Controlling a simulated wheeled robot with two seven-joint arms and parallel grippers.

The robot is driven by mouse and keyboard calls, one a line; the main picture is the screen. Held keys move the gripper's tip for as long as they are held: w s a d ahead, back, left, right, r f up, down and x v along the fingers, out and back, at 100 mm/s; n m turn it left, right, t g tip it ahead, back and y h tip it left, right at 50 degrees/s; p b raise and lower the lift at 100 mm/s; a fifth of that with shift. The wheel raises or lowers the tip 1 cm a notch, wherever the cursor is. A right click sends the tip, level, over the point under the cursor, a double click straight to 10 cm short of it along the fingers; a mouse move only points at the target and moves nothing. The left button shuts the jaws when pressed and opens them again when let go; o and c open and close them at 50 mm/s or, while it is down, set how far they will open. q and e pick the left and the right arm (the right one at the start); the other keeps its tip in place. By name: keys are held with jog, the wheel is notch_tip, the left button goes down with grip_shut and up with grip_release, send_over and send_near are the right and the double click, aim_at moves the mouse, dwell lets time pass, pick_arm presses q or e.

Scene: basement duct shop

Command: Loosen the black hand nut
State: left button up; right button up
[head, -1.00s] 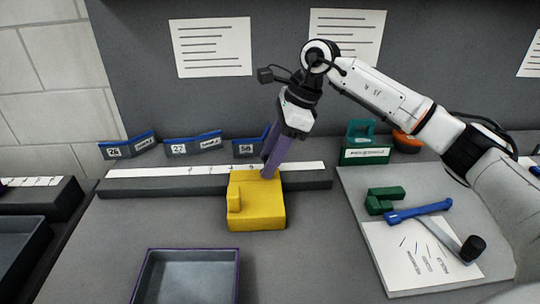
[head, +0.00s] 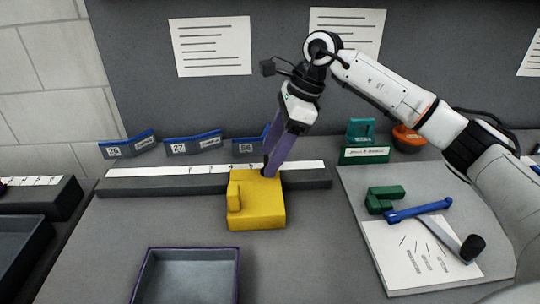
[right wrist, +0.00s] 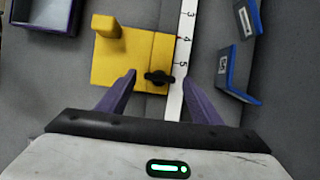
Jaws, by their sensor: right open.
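The black hand nut (right wrist: 158,77) sits at the edge of a yellow block (right wrist: 130,55), beside the white numbered scale, in the right wrist view. In the head view the yellow block (head: 257,207) rests against the front of the grey rail, and only a little of the nut (head: 265,164) shows behind the fingers. My right gripper (right wrist: 165,85) is open, its purple fingers apart on either side of the nut in the wrist picture. In the head view my right gripper (head: 271,168) points down at the block's back edge. Whether the fingers touch the nut cannot be told. My left gripper is out of view.
The grey rail (head: 140,187) carries a white scale strip (head: 140,172). Blue number holders (head: 193,144) stand behind it. A purple-rimmed tray (head: 187,250) is in front. At right, a grey board (head: 355,190) holds a blue-handled tool (head: 418,211), green pieces (head: 384,197) and a paper sheet.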

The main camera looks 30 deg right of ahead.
jog(key=v, duration=0.9)
